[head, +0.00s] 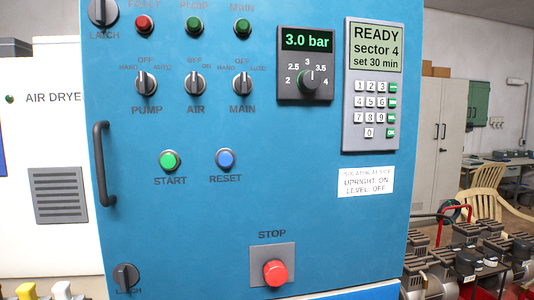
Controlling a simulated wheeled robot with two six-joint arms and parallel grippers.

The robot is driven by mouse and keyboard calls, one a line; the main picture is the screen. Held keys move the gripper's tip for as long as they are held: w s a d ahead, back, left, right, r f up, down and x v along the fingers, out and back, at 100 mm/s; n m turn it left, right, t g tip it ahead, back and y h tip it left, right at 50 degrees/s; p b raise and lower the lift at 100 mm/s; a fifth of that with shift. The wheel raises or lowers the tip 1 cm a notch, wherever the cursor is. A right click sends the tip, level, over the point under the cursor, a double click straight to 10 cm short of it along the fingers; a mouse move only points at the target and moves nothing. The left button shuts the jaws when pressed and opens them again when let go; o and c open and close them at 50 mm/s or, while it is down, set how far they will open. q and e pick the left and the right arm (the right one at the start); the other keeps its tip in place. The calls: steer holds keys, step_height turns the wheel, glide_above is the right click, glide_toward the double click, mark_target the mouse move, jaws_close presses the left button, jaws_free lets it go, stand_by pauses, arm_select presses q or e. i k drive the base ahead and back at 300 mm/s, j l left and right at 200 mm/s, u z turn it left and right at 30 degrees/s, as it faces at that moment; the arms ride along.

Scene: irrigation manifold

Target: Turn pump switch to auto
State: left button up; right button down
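The pump switch (146,84) is a black rotary knob with a light pointer line, on the upper left of the blue panel (310,210). Its positions read HAND on the left, OFF on top and AUTO on the right. Its handle looks about upright, in line with OFF. The word PUMP stands below it. Neither of my grippers shows in the head view.
The AIR switch (195,84) and MAIN switch (243,84) sit close on the right. Lamps are above, START (170,160) and RESET (225,158) buttons below. A red STOP button (275,272) and a door handle (103,164) stick out. A keypad (373,90) is at right.

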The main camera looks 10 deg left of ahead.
mark_target(145, 83)
steer(key=i+l+u, duration=0.1)
steer(key=l+u, duration=0.15)
steer(key=u, duration=0.15)
steer(key=l+u, duration=0.35)
steer(key=i+l+u, duration=0.1)
steer(key=u, duration=0.3)
